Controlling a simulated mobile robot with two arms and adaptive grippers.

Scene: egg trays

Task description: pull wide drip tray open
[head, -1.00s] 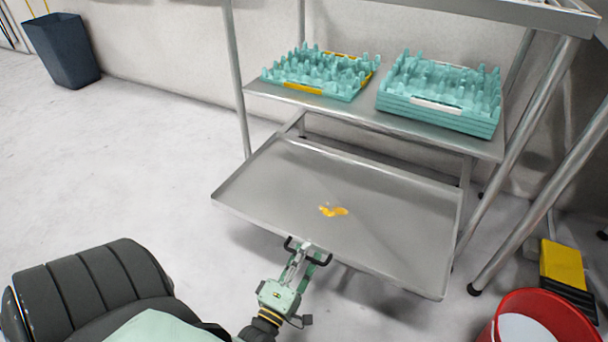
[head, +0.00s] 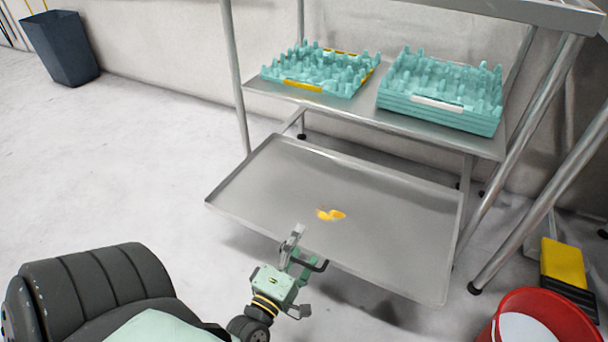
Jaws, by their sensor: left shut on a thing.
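The wide drip tray (head: 390,255) is a shallow grey metal tray below the lower shelf of the metal stand. It sticks out far toward me, with its whole floor largely in view. An orange-yellow spill (head: 330,214) lies on its floor. A dark handle (head: 321,266) is at the middle of its front edge. My left gripper (head: 296,248), pale green, is at this handle and shut on it; the fingers hide part of the handle. My right gripper is not in view.
Teal egg trays (head: 440,98) stand on the shelf (head: 350,113) above. A red bucket (head: 545,300) and a yellow-and-black item (head: 563,262) are at the lower right. A dark bin (head: 62,48) stands far left. The floor left of the tray is clear.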

